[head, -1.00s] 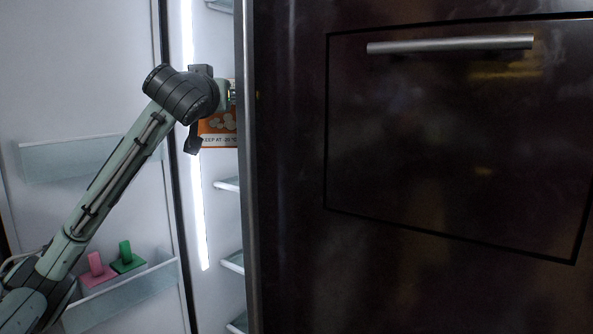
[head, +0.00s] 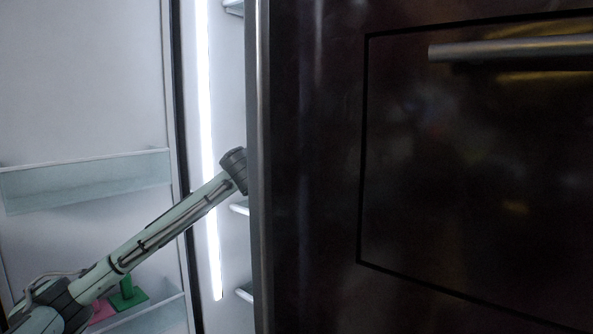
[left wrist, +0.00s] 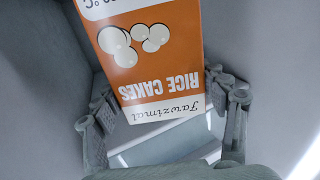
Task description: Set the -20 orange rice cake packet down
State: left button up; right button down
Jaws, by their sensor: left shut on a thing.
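The orange and white rice cake packet (left wrist: 150,60) shows in the left wrist view, with its print upside down. My left gripper (left wrist: 168,108) is shut on it, with one finger at each side of the packet. The far end of the packet runs out of the top of that view. In the head view my left arm reaches behind the edge of the dark door, so the gripper and the packet are hidden there. My right gripper is in neither view.
The dark door (head: 310,180) with its handle (head: 510,48) fills the right of the head view. Behind it are glass shelves (head: 240,208) and a bright light strip. At left, a door bin (head: 85,178) looks empty; a lower bin (head: 150,318) has pink (head: 102,311) and green (head: 127,293) items.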

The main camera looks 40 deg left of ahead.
pick_arm(q)
jog(key=shift+w+a+f, duration=0.1)
jog(key=shift+w+f, duration=0.1)
jog(key=shift+w, duration=0.3)
jog(key=shift+w+f, duration=0.2)
jog(key=shift+w, duration=0.3)
jog(key=shift+w+f, duration=0.1)
jog(key=shift+f, duration=2)
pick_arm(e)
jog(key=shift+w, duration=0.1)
pick_arm(q)
jog(key=shift+f, duration=0.15)
jog(key=o, duration=1.3)
jog(key=shift+o, duration=0.6)
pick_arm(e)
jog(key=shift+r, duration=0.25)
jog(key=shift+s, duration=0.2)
